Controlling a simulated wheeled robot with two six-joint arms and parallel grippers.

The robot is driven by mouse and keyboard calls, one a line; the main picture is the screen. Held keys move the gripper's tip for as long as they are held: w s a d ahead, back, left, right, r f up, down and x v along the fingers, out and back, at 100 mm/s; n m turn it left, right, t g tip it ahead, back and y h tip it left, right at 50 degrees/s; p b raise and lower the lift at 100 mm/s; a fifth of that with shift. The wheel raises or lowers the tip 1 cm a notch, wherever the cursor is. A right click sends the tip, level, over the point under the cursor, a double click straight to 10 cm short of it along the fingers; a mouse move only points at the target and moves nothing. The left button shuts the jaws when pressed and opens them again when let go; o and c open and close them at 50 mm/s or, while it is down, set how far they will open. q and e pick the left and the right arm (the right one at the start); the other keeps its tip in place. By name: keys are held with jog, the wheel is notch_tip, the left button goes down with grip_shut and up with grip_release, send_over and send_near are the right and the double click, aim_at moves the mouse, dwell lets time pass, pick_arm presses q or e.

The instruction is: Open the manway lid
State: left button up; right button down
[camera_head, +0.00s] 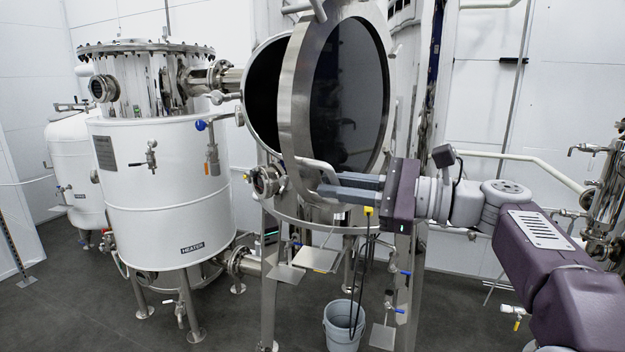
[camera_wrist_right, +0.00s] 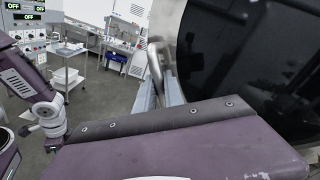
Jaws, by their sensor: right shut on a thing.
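The round manway lid (camera_head: 296,105) stands swung partly away from the tank's dark manway opening (camera_head: 262,95) in the head view. It has a broad steel rim and a dark, glossy face. My right gripper (camera_head: 330,186) is shut on the bent steel lid handle (camera_head: 309,164) at the lid's lower edge. The wrist view shows the handle (camera_wrist_right: 155,64) between the grey fingers, with the lid's dark face (camera_wrist_right: 262,62) close on the right.
A white heater tank (camera_head: 165,200) with valves stands left of the opening. A grey bucket (camera_head: 343,325) stands on the floor below my right gripper. The wrist view shows a steel cart (camera_wrist_right: 68,62) and open floor.

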jog(key=d, duration=0.1)
jog(key=s+d+n+g, duration=0.1)
jog(key=d, duration=0.1)
jog(key=shift+d+y, duration=0.15)
jog(key=shift+y, duration=0.15)
jog(key=c, duration=1.5)
grip_release()
jog(key=shift+o, duration=0.2)
jog(key=b+v, duration=0.1)
jog(key=v, duration=0.8)
jog(key=shift+b, duration=0.35)
